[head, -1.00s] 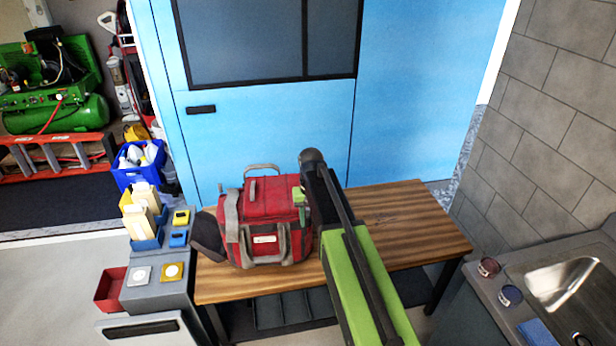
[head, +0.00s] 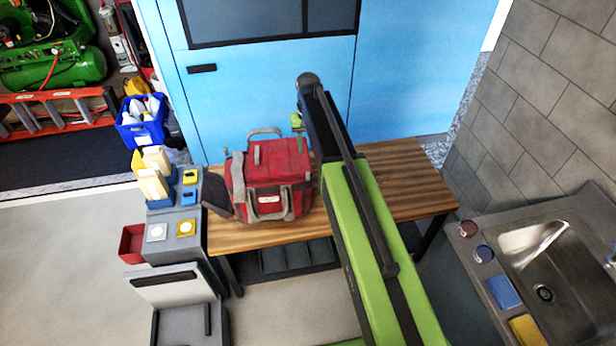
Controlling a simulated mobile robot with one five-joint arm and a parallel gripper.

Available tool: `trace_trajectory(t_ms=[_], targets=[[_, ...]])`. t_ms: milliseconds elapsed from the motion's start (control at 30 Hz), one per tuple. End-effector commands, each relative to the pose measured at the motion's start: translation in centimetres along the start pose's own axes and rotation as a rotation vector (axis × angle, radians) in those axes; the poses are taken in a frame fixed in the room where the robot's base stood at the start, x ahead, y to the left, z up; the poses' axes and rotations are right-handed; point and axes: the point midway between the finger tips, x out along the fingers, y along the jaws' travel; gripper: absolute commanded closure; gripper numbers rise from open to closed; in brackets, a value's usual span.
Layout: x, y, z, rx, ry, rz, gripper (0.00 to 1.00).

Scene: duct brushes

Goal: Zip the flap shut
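A red bag (head: 280,166) with grey straps and a pale label stands upright on the wooden bench (head: 400,185). Its red top looks flat. A dark panel (head: 217,196) sticks out at its left side; I cannot tell whether this is the flap. The zip and its pull are too small to make out. My gripper (head: 297,122) is at the end of my green and black arm, beyond the bag's back right corner in the picture and apart from the bag. Only a small green part of it shows, and its fingers are not clear.
A sink (head: 545,260) is at the right, by a block wall (head: 545,110). A blue door (head: 420,80) is behind. The bench right of my arm is clear.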

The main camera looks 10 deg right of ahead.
Motion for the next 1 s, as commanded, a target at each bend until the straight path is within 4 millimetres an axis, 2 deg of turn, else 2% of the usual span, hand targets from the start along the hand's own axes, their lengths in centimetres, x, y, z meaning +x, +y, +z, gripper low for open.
trace_trajectory(t_ms=[33, 100, 600, 733, 1000], targets=[[2.0, 0.0, 0.0, 0.000, 0.000, 0.000, 0.63], [3.5, 0.0, 0.0, 0.000, 0.000, 0.000, 0.63], [13.5, 0.0, 0.0, 0.000, 0.000, 0.000, 0.63], [14.6, 0.0, 0.0, 0.000, 0.000, 0.000, 0.63], [14.5, 0.0, 0.0, 0.000, 0.000, 0.000, 0.63]])
